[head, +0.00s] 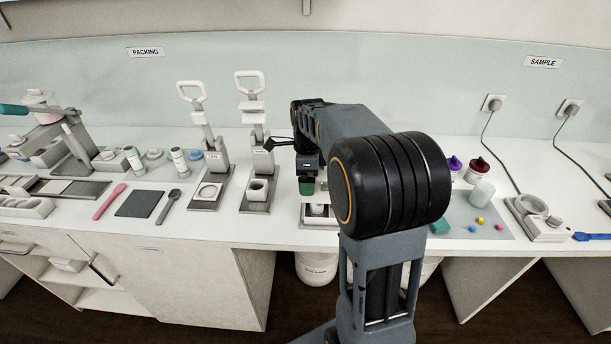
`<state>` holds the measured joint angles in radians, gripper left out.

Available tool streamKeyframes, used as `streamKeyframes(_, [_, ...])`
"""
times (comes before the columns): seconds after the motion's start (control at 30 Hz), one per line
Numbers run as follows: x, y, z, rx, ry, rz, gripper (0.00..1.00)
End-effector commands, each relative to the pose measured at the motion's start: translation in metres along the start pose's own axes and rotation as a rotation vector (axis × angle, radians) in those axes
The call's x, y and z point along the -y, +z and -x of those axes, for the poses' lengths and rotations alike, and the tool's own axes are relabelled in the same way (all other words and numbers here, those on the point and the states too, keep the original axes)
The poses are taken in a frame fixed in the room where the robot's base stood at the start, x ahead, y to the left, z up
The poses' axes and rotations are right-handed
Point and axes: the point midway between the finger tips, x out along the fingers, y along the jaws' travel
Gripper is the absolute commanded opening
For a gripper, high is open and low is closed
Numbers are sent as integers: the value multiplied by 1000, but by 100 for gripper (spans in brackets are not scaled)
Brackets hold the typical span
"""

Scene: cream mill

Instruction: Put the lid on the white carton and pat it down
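My gripper (307,187) points down over the counter, just left of my large arm joint. A dark green part shows at its lower end; whether it is a fingertip or a held thing I cannot tell. The finger gap is not visible. Just below it is a small white item (317,210) on a pale base, partly hidden by my arm. I cannot tell whether this is the white carton, or whether a lid is on it. No separate lid can be made out.
Two upright presses with white handles (250,82) stand close left of my gripper. A dark mat (140,203), a pink spoon (109,201) and a grey spoon (169,206) lie farther left. Jars (478,170) and small coloured pieces (480,221) are right of my arm.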

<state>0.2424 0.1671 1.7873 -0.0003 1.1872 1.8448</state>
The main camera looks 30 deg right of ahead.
Motion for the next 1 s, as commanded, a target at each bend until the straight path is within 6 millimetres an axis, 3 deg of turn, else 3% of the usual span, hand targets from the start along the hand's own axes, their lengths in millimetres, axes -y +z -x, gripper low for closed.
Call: streamKeyframes(1.0, [0,0,-29,0,0,0,69])
